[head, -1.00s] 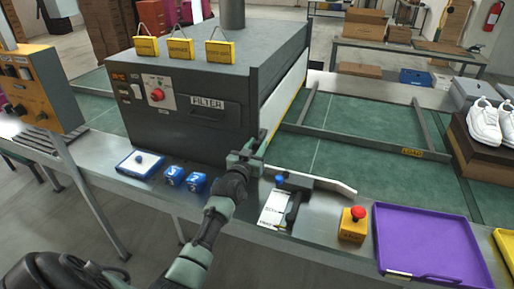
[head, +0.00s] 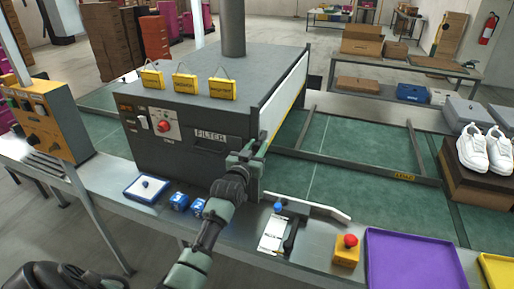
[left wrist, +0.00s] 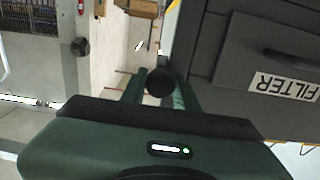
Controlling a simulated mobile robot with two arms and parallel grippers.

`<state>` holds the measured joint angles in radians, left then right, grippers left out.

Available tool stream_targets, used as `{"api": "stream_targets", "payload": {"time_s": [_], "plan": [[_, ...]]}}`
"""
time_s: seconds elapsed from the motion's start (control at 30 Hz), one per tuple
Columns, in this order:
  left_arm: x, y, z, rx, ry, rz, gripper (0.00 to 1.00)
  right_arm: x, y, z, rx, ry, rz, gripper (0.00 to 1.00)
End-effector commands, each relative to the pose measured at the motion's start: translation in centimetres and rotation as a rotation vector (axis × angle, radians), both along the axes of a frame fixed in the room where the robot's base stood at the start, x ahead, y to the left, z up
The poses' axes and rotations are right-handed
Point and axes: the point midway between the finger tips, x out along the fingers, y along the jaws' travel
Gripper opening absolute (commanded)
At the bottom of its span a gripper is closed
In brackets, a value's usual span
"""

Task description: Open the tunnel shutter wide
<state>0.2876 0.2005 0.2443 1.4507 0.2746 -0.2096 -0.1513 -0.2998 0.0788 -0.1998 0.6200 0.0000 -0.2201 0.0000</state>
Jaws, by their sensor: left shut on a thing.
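The tunnel (head: 185,150) is a dark grey box over the green conveyor. Its shutter (head: 285,95) is a white panel with a yellow lower edge on the tunnel's right side. The lower edge stands above the belt, with a gap under it. My left gripper (head: 250,152) is at the tunnel's front right corner, by the shutter's near lower end. In the left wrist view its fingers (left wrist: 158,85) are shut on a round black knob (left wrist: 160,81), beside the tunnel front with the FILTER label (left wrist: 284,87). My right gripper is not in view.
A white guide bar (head: 310,208), a blue knob (head: 278,207), a red stop button (head: 347,242) and a purple tray (head: 415,262) sit along the front ledge. White shoes (head: 485,150) rest on a brown box at right.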

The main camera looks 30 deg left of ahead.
Motion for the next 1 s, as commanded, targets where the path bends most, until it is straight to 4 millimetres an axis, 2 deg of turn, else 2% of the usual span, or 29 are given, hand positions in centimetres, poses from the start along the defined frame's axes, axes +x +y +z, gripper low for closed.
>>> {"api": "stream_targets", "payload": {"time_s": [0.03,0.07,0.1,0.13,0.53,1.0], "plan": [[0.0,0.0,0.2,0.001,-0.005,0.001,0.0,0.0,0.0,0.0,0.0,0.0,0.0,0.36],[0.0,0.0,0.2,0.001,-0.005,0.001,0.33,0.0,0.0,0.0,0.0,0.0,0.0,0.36],[0.0,0.0,0.2,0.001,-0.005,0.001,0.44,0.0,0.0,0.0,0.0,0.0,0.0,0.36],[0.0,0.0,0.2,0.001,-0.005,0.001,0.5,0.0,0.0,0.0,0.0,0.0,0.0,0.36],[-0.5,-0.1,-0.1,0.0,0.0,0.0,0.5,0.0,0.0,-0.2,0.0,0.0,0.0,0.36],[-6.8,-1.7,-0.2,0.0,-0.001,0.0,0.5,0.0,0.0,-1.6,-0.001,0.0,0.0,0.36]]}}
